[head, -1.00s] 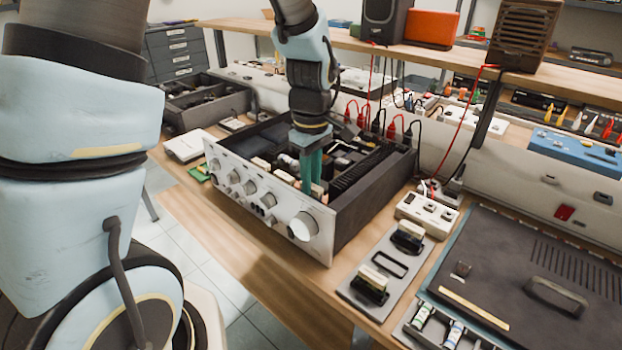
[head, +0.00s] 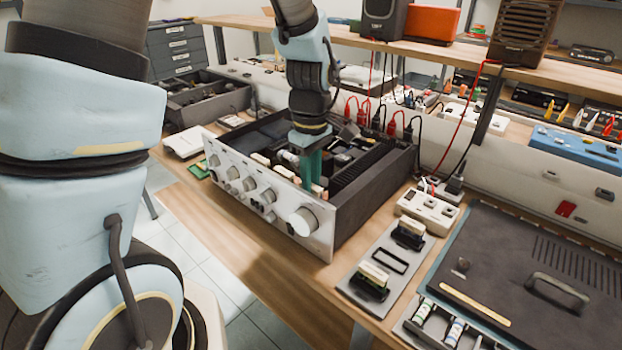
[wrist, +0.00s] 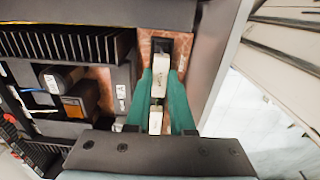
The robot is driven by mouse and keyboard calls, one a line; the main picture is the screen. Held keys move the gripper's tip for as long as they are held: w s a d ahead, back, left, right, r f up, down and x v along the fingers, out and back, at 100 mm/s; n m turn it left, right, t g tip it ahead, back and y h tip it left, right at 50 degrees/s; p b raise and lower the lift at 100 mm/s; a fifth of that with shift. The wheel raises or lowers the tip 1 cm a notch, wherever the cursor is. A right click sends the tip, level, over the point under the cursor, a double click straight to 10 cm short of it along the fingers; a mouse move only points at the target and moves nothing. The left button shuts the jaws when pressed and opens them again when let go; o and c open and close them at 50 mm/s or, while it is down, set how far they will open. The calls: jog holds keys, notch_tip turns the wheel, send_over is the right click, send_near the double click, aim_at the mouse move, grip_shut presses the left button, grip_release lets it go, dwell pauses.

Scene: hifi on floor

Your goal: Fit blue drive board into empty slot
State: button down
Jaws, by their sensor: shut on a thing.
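My gripper (head: 309,170) reaches down into the open chassis (head: 362,205), just behind its silver front panel. In the wrist view, its green fingers (wrist: 160,84) are closed around a narrow piece with cream blocks on top (wrist: 156,121). I take this piece to be the drive board, but no blue face shows. The board's lower part and its slot are hidden by the fingers and the front panel, so I cannot tell how deep it sits. A dark opening (wrist: 161,47) on a copper-coloured strip lies just beyond the fingertips.
Black heatsink fins (wrist: 60,45) and dark components flank the fingers. A grey plate (head: 357,300) right of the chassis holds two cream-topped parts around an empty frame (head: 390,261). A white socket block (head: 428,208) and a dark lidded case (head: 500,270) stand nearby.

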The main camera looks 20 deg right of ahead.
jog(key=shift+f, duration=0.15)
jog(key=c, duration=0.7)
grip_release()
notch_tip(320, 180, up, 11)
jog(key=b, duration=0.1)
jog(key=shift+b, duration=0.35)
jog(key=shift+f, duration=0.1)
jog(key=a+f+m, duration=0.3)
jog(key=a, duration=0.9)
jog(key=w+a+f+m+t, duration=0.1)
jog(key=a+f+m, duration=0.2)
jog(key=a, duration=1)
jog(key=shift+w+a+f+m+t, duration=0.2)
jog(key=shift+f+m+t, duration=0.1)
jog(key=shift+f+m, duration=0.15)
